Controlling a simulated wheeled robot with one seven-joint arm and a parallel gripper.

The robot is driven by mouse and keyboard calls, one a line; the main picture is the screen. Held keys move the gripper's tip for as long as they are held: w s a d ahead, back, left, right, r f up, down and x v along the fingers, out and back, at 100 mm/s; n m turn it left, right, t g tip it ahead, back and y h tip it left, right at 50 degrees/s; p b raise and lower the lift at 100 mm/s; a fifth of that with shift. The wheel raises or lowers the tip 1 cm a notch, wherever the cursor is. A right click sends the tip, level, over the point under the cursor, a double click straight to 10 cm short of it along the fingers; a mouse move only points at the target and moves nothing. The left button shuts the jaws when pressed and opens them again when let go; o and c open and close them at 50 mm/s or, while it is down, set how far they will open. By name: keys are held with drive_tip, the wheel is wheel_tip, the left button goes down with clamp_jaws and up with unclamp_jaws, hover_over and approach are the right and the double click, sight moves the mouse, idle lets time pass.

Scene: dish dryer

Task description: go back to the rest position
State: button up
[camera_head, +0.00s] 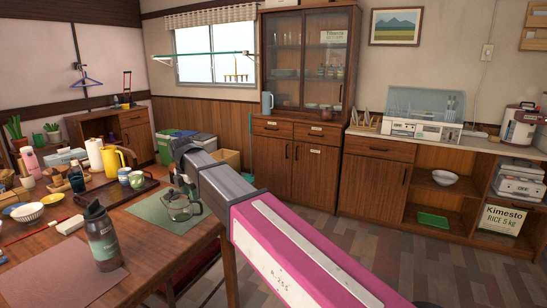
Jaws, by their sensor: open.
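My arm, pink and grey, reaches from the lower right up toward the middle left. My gripper (181,148) is at its far end, dark and small in the view, above the far right part of the wooden table (150,262). It is open, and I see nothing held in it. The arm partly covers the area behind the table. The dish dryer (425,112), with a clear lid and white front, stands on the counter at the right, well apart from my gripper.
A glass pot (181,206) stands on a green mat close to my arm. A dark bottle (102,238), a yellow pitcher (112,160), cups and bowls crowd the table's left side. A glass-door cabinet (308,70) stands behind. The floor (400,240) right of my arm looks clear.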

drive_tip(key=w+d+f+m, duration=0.1)
drive_tip(key=d+f+m, duration=0.6)
drive_tip(key=d, duration=0.6)
drive_tip(key=w+d+f+m, duration=0.1)
drive_tip(key=d+f+m, duration=0.5)
drive_tip(key=d+f, duration=0.45)
drive_tip(key=s+d+f+m, duration=0.3)
drive_tip(key=d+m, duration=0.2)
drive_tip(key=d, duration=0.3)
drive_tip(key=s+d+f+m+g, duration=0.1)
drive_tip(key=s+d+f+m, duration=0.2)
drive_tip(key=d, duration=0.6)
drive_tip(key=s+d+f+m, duration=0.4)
drive_tip(key=d+f+m, duration=0.1)
drive_tip(key=d+m, duration=0.2)
drive_tip(key=shift+d, duration=0.7)
drive_tip(key=shift+s, duration=0.1)
drive_tip(key=shift+c, duration=0.6)
drive_tip(key=shift+a, duration=0.15)
